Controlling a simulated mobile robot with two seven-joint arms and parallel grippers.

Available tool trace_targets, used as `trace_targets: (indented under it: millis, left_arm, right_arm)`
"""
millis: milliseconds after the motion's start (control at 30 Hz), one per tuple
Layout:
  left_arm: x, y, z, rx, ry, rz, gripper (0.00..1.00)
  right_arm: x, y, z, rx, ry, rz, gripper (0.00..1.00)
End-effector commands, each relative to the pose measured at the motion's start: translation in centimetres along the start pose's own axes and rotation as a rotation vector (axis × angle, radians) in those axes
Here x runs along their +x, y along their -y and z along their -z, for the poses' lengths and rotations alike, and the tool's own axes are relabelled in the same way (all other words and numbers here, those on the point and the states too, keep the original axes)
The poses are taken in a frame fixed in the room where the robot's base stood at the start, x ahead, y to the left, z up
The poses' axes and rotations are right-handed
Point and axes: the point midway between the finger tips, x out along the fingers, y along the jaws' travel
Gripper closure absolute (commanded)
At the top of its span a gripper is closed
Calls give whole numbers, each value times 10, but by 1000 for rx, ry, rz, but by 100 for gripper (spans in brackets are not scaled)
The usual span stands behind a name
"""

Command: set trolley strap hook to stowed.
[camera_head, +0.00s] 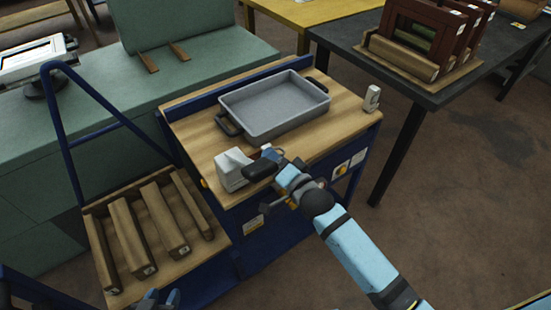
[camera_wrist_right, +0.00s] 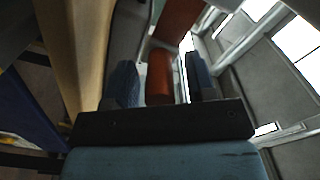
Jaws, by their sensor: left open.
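The trolley has a wooden top (camera_head: 200,136) in a blue frame. In the right wrist view, a red-orange rounded piece (camera_wrist_right: 160,76) lies between the two blue fingers of the right gripper (camera_wrist_right: 163,82), with narrow gaps on both sides. The fingers look open around it. My left gripper (camera_head: 160,298) is open and empty at the bottom edge, low in front of the trolley. My right arm hides part of the trolley's front.
A pale block (camera_head: 231,168) is left of my right gripper. A lower shelf with wooden bars (camera_head: 163,218) is at left. A dark table (camera_head: 450,88) is at right; the floor there is clear.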

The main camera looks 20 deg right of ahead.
Motion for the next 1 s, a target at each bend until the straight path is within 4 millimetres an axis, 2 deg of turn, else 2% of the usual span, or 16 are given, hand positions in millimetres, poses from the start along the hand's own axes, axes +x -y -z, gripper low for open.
trace_targets:
  millis: [233, 367, 467, 800, 1000]
  left_arm:
    - [0, 0, 2, 0, -2, 0, 57]
    - [-1, 0, 2, 0, -2, 0, 57]
    - [-2, 0, 4, -1, -2, -1, 57]
    - [-3, 0, 3, -6, 8, -1, 57]
    - [-2, 1, 1, -8, 14, 0, 57]
  right_arm:
    - [0, 0, 0, 0, 0, 0, 49]
    - [-8, -1, 0, 0, 1, -2, 49]
    - [-23, 0, 0, 0, 1, -3, 49]
    - [-100, 0, 0, 1, 2, -3, 49]
    - [-129, 0, 0, 0, 1, -1, 49]
